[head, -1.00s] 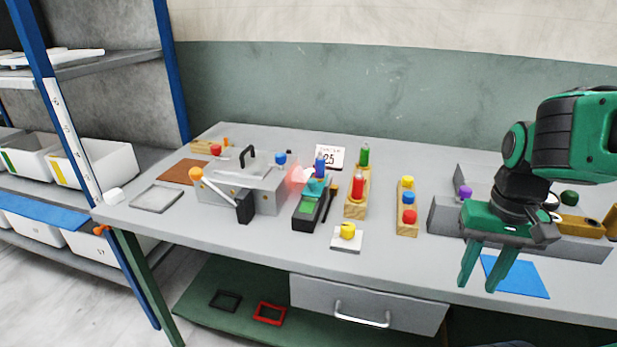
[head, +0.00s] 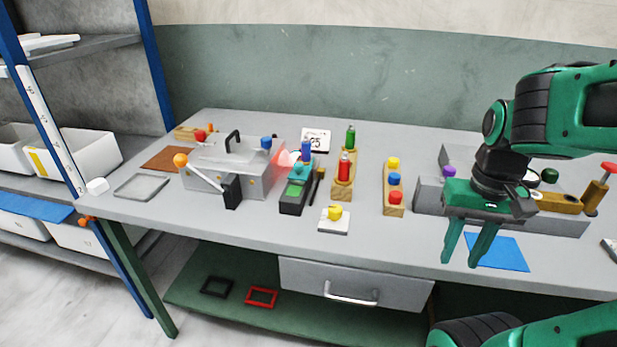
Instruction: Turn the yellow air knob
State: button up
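The yellow air knob (head: 334,212) sits on a small white square plate (head: 333,226) near the front middle of the bench. My gripper (head: 459,258) hangs to the right of the knob, above the bench's front part, pointing down. Its two green fingers are spread apart with nothing between them. The knob is fully in view and apart from the gripper.
A wooden block with yellow, blue and red knobs (head: 393,190) stands between the air knob and my gripper. Left of the knob are a green-screened device (head: 293,199) and a grey press box (head: 262,178). A blue sheet (head: 502,254) lies right of the gripper. Bench (head: 290,237) front is clear.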

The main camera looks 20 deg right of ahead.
aim_at(334, 211)
jog(key=u, duration=0.95)
jog(key=k, duration=1.45)
jog(key=z, duration=0.85)
jog(key=i, duration=1.5)
